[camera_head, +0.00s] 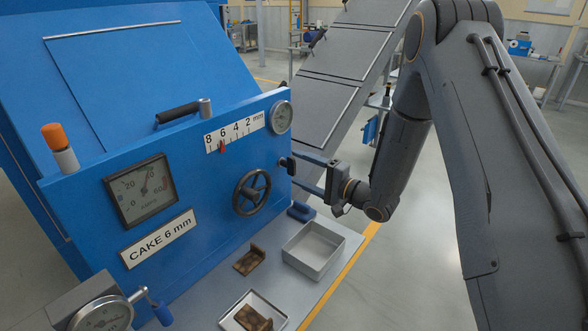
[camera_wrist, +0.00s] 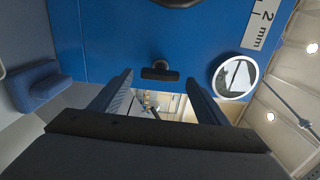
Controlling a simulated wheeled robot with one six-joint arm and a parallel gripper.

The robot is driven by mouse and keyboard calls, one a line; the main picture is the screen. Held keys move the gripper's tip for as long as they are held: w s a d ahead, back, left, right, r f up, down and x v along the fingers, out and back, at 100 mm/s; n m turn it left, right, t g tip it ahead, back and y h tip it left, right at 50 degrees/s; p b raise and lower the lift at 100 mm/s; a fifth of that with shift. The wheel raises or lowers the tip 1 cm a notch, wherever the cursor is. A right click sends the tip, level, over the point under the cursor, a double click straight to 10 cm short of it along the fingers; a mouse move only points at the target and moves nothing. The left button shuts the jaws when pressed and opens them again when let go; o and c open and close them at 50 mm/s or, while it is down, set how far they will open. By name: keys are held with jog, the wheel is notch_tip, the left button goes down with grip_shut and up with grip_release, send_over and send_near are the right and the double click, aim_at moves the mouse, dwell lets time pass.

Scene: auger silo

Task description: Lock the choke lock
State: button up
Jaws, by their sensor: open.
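A small black T-shaped handle (camera_head: 286,162), which looks like the choke lock, sticks out of the blue panel (camera_head: 190,175), right of the black handwheel (camera_head: 252,192). In the wrist view the handle (camera_wrist: 160,71) lies crosswise, between and just beyond the fingertips. My gripper (camera_head: 296,171) is open, its two fingers pointing at the panel. In the wrist view my gripper (camera_wrist: 159,79) holds nothing. I cannot tell whether either finger touches the handle. A red pointer (camera_head: 222,146) stands near 6 on the mm scale.
A grey tray (camera_head: 314,249), a blue block (camera_head: 301,211) and brown cake pieces (camera_head: 250,260) are on the shelf below. A sloping grey conveyor (camera_head: 335,80) rises behind. Open floor lies to the right.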

jog(key=shift+b+v, duration=0.4)
jog(key=shift+v, duration=1.75)
jog(key=s+d+n+g+h, duration=0.2)
jog(key=s+d+n+h, duration=0.2)
jog(key=d+h, duration=0.8)
jog(key=s+d+n+g+h, duration=0.1)
jog(key=s+g, duration=0.7)
jog(key=s, duration=1.6)
jog(key=r+n+h, duration=0.1)
jog(key=n, duration=0.1)
jog(key=shift+s+d+n, duration=0.4)
